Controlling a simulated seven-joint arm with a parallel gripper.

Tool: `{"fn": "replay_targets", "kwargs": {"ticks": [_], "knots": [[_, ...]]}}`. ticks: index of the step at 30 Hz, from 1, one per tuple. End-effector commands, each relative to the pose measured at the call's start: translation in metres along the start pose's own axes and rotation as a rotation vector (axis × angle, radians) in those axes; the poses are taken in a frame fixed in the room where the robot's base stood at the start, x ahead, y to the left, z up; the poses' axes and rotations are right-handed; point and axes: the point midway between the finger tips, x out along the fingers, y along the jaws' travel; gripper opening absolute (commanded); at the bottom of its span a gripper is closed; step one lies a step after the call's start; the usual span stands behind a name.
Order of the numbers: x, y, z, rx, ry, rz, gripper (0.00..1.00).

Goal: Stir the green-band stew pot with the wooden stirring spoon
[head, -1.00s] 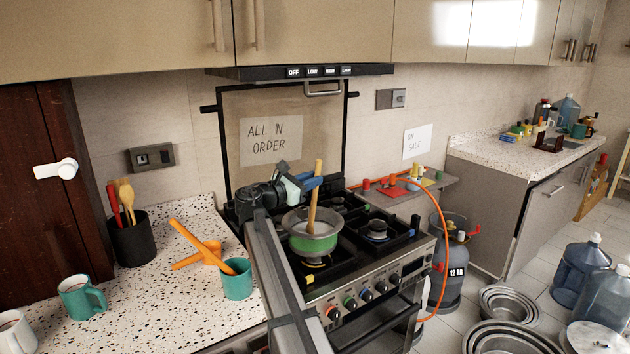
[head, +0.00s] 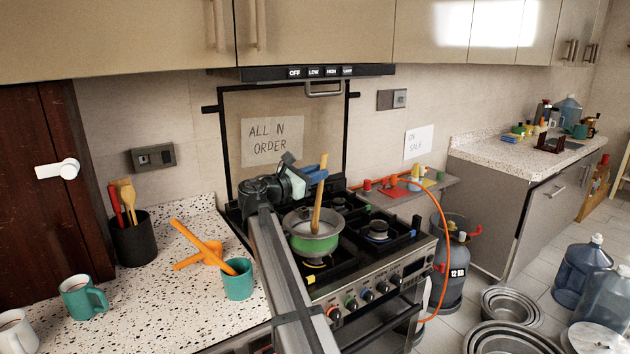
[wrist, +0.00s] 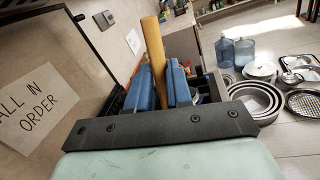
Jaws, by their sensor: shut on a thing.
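The green-band stew pot (head: 314,243) stands on a front burner of the stove, with pale contents showing inside. The wooden stirring spoon (head: 319,200) stands nearly upright in the pot, its lower end hidden inside. My gripper (head: 317,175) is above the pot, its blue fingers shut on the spoon's handle near the top. In the wrist view the spoon's handle (wrist: 153,45) shows between the two blue fingers (wrist: 160,82). The pot is hidden in the wrist view.
The stove (head: 375,285) has several knobs. An orange hose (head: 447,240) runs to a gas cylinder (head: 455,265) at right. Pans (head: 510,310) lie on the floor.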

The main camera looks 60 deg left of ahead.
Motion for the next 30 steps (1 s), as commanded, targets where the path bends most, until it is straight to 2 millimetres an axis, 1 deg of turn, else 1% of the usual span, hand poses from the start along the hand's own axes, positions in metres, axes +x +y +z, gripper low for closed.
{"fn": "replay_targets", "kwargs": {"ticks": [1, 21, 25, 30], "knots": [[0.0, 0.0, 0.005, 0.001, 0.0, 0.0, 0.0], [0.0, 0.0, 0.058, 0.001, 0.0, 0.0, 0.0], [0.0, 0.0, 0.063, 0.0, 0.0, 0.0, 0.0], [0.0, 0.0, 0.064, -0.001, 0.0, 0.0, 0.0]]}}
